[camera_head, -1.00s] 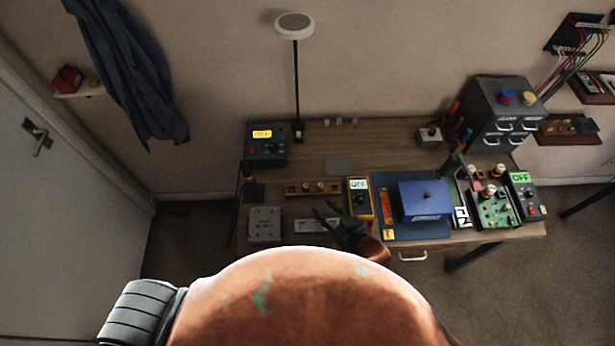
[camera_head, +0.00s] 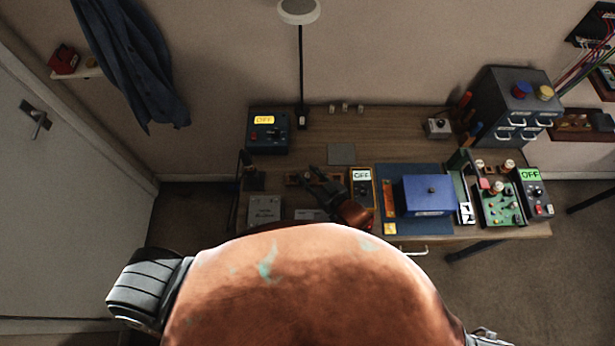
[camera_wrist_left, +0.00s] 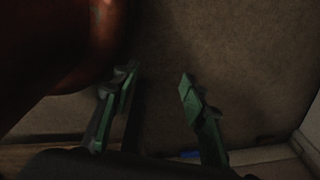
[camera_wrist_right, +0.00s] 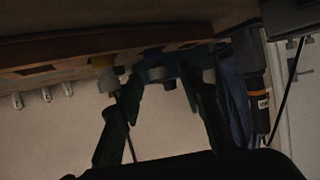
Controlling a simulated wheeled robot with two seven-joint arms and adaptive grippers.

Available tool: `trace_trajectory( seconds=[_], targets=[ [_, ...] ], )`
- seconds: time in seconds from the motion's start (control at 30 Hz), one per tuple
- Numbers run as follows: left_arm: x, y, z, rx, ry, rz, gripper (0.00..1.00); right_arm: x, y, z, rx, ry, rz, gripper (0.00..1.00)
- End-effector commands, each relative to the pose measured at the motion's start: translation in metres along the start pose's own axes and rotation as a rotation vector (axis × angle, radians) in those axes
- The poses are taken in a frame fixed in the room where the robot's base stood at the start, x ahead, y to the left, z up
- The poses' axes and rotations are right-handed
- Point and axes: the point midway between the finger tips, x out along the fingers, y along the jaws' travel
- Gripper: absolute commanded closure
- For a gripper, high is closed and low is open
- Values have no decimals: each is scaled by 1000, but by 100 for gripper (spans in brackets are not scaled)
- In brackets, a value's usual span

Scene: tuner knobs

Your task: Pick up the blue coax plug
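My right gripper (camera_head: 318,180) is open over the low wooden rack (camera_head: 293,179) near the left middle of the workbench, hiding part of it. In the right wrist view, my right gripper (camera_wrist_right: 164,78) has its fingers apart. A small dark-blue shape (camera_wrist_right: 170,70) shows between or behind its fingertips; it may be the blue coax plug, but the view is too dark to tell. No plug is clearly held. My left gripper (camera_wrist_left: 160,85) is open and empty above the floor in the left wrist view, and out of the head view.
Right of my right gripper are a yellow multimeter (camera_head: 362,190) and a blue box (camera_head: 427,195) on a blue mat (camera_head: 395,171). A power supply (camera_head: 268,132) and a grey plate (camera_head: 341,154) stand behind. A grey metal box (camera_head: 264,209) sits front left. A lamp (camera_head: 300,75) rises at the back.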

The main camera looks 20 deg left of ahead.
Motion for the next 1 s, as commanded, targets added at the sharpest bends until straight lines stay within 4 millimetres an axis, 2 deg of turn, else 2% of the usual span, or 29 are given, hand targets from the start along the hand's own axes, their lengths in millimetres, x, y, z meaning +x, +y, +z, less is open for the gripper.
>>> trace_trajectory(
  seconds=[0.1, 0.33, 0.8, 1.0],
  targets=[
    [1, -1, -8, 1, 10, -1, 60, 8, 0, 1, 0, -1, 1, 66],
    [0, -1, -12, 2, 16, -1, 60, 8, 1, 1, 1, -1, 2, 66],
    [0, -1, -6, 1, 8, -1, 60, 8, 1, 1, 1, -1, 2, 99],
    [0, -1, -5, 1, 7, -1, 60, 8, 1, 1, 1, -1, 2, 100]
  ],
)
